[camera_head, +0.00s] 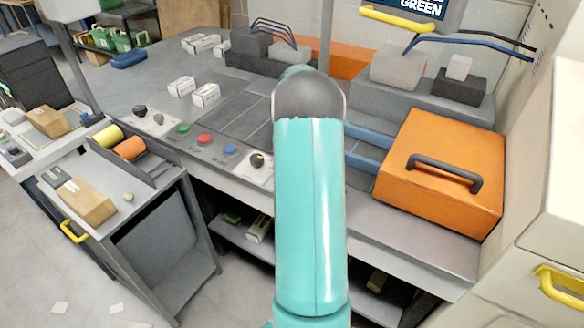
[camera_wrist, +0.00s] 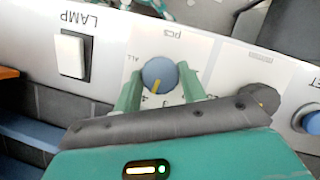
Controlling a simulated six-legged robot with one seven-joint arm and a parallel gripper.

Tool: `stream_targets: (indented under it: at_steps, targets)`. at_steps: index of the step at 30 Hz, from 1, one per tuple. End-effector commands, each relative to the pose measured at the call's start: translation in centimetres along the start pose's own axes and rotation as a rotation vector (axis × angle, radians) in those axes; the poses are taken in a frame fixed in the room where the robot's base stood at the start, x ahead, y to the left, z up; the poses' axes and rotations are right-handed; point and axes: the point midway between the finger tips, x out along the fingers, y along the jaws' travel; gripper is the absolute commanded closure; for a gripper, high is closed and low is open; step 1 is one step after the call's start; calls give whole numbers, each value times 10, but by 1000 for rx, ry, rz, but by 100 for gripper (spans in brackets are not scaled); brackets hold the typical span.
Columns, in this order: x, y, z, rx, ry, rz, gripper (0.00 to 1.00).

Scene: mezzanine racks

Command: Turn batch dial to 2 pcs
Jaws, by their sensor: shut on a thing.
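The batch dial (camera_wrist: 159,73) is a round blue-grey knob on a white panel, marked "pcs", in the wrist view. Its yellow pointer line faces down in the picture, slightly left. "ALL" is printed to its left; the smaller marks below it are partly hidden by my fingers and hard to read. My gripper (camera_wrist: 160,84) has its two green fingers on either side of the dial, shut on it. In the head view my arm covers the dial and the gripper.
In the wrist view a white LAMP switch (camera_wrist: 71,54) is left of the dial, a dark knob (camera_wrist: 259,99) close to its right and a blue button (camera_wrist: 308,118) farther right. In the head view an orange lidded box (camera_head: 440,150) stands right of my arm.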

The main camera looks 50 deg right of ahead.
Motion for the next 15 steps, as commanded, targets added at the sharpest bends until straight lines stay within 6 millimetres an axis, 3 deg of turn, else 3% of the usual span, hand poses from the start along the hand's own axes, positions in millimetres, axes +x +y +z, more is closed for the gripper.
stream_targets:
  at_steps: [15]
  targets:
    - [-1, -4, 0, -455, 3, 190, 82]
